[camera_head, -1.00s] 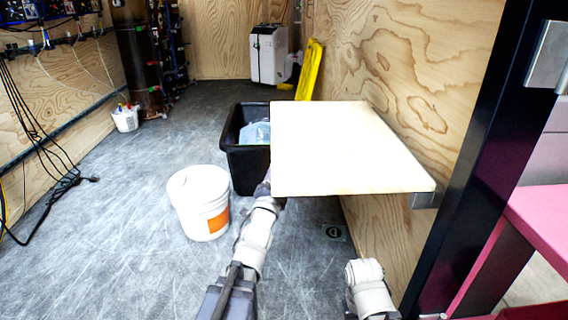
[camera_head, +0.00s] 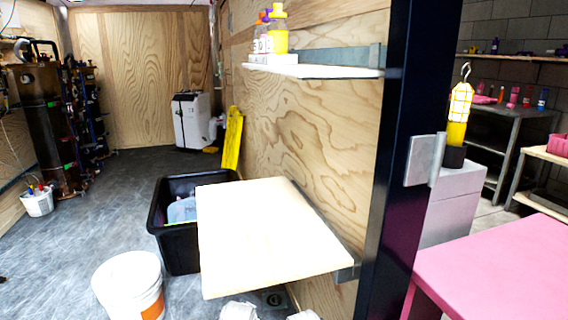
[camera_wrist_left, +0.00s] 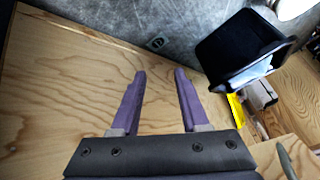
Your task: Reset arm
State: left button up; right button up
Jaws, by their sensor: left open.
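My left gripper (camera_wrist_left: 160,72) shows in the left wrist view with its two purple fingers apart and nothing between them. A plywood surface and the grey floor lie beyond the fingers. In the head view only the white tops of my arm links (camera_head: 238,311) show at the bottom edge. My right gripper is not in view.
A pale wall-mounted board (camera_head: 268,235) sticks out ahead, with a black bin (camera_head: 178,250) behind it and a white bucket (camera_head: 126,285) to its left. A shelf (camera_head: 310,71) holds bottles. A dark post (camera_head: 398,150) and pink table (camera_head: 500,265) stand right. Floor is open at left.

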pick_arm(q)
jog(key=s+d+r+n+g+y+p, duration=0.1)
jog(key=s+d+g+p, duration=0.2)
jog(key=s, duration=0.5)
jog(key=s+d+r+g+p, duration=0.1)
jog(key=s+r+g+p, duration=0.15)
jog(key=s+g, duration=0.45)
notch_tip(320, 180, up, 36)
jog(key=s+t+p, duration=0.1)
jog(key=t+p, duration=0.1)
jog(key=p, duration=3.5)
jog(key=shift+s+d+f, duration=0.15)
jog(key=shift+s+d, duration=0.05)
jog(key=shift+s, duration=0.1)
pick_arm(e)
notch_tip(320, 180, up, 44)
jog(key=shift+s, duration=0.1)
